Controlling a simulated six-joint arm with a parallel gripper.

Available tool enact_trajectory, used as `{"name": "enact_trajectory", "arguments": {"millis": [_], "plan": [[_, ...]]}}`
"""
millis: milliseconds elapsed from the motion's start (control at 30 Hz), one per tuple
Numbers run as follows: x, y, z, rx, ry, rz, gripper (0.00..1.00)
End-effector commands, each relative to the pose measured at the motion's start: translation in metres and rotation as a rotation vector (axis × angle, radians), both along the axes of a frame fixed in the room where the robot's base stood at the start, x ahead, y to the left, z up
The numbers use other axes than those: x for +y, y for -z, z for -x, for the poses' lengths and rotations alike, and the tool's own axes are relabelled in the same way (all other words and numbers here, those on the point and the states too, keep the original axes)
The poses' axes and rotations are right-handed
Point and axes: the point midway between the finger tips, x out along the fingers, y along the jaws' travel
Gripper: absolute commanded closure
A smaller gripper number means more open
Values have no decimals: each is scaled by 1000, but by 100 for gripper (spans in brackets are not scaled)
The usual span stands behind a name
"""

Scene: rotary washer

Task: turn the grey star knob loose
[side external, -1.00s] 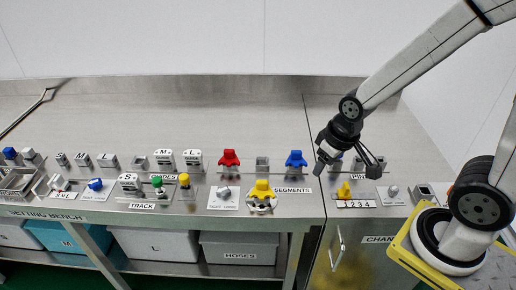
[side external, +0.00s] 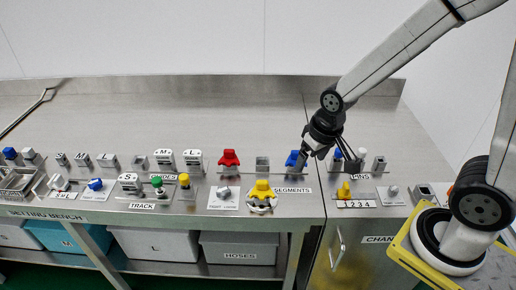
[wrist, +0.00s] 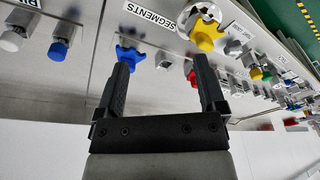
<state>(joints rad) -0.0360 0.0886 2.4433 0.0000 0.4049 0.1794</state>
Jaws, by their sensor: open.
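The grey star knob (side external: 224,192) sits on a white plate marked TIGHT and LOOSE, left of the yellow segment, in the side view. What looks like the same small grey knob shows in the wrist view (wrist: 234,47), beyond the yellow piece. It is too small to tell its turn. My gripper (side external: 325,163) is open and empty above the bench, to the right of the knob and well apart from it. In the wrist view my gripper (wrist: 160,66) has its two fingers spread, with the bench between and beyond the tips.
A blue segment (side external: 292,157) stands close to my left finger, with a red one (side external: 229,158) further left. The yellow segment (side external: 262,190) stands right of the knob. Another grey knob (side external: 393,191) is at the right. The back of the bench is clear.

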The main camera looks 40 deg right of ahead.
Motion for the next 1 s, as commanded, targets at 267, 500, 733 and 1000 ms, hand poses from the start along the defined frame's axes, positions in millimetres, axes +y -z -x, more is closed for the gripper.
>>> {"name": "enact_trajectory", "arguments": {"millis": [267, 500, 733, 1000], "plan": [[31, 6, -59, 63, 277, -58, 11], [65, 17, -106, 115, 541, -91, 11], [102, 34, -143, 158, 795, -104, 11], [134, 50, -166, 187, 1011, -101, 11]]}}
